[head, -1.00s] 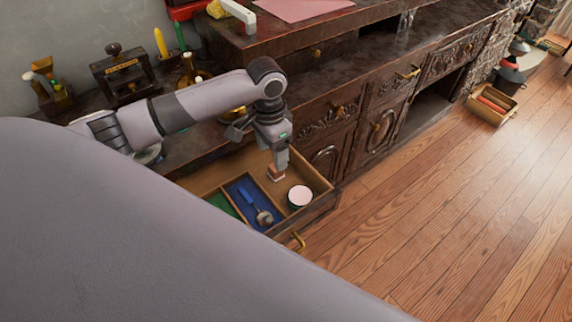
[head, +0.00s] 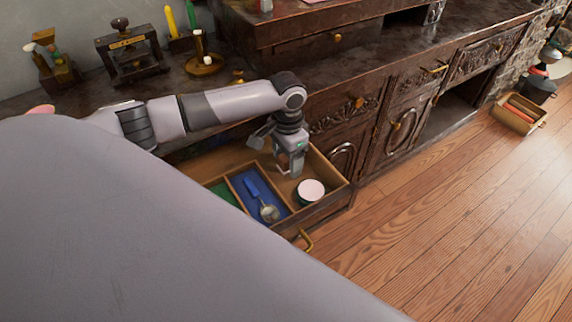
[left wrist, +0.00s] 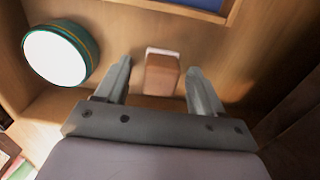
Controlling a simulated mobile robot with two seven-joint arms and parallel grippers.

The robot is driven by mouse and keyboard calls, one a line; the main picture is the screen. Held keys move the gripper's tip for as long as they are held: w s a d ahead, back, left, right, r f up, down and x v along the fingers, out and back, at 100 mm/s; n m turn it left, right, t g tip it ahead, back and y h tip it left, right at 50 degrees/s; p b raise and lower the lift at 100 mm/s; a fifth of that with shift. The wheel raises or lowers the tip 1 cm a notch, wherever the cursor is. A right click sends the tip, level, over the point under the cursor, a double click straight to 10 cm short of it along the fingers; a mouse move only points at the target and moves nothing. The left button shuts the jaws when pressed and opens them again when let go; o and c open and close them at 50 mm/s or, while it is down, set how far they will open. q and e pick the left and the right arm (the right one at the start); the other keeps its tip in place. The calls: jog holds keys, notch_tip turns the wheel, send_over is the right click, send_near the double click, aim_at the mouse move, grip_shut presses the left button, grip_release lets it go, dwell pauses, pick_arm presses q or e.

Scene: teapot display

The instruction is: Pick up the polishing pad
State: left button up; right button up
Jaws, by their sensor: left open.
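The polishing pad appears to be the small brown block with a pale top (left wrist: 162,74) in the left wrist view, on the wooden drawer floor. My left gripper (head: 288,168) is open and points down into the open drawer (head: 327,208). In the left wrist view its two fingers (left wrist: 158,80) show on either side of the block, with a gap on each side. I cannot tell how far the fingertips are above the floor. In the head view the block is not clearly visible, probably hidden by the gripper. My right gripper is not in view.
A round tin with a white lid (head: 311,190) stands close to the gripper and also shows in the left wrist view (left wrist: 57,56). A blue-lined compartment (head: 246,202) holds a spoon-like tool (head: 268,212). The dark cabinet (head: 375,120) rises behind the drawer.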

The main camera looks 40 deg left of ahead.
pick_arm(q)
jog(key=c, duration=1.2)
jog(key=shift+o, duration=0.2)
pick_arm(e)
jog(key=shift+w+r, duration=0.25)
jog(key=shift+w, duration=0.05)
pick_arm(q)
jog(key=shift+r, duration=0.1)
notch_tip(320, 180, up, 9)
jog(key=p, duration=0.3)
jog(key=shift+w, duration=0.1)
notch_tip(320, 180, up, 11)
jog(key=p, duration=0.2)
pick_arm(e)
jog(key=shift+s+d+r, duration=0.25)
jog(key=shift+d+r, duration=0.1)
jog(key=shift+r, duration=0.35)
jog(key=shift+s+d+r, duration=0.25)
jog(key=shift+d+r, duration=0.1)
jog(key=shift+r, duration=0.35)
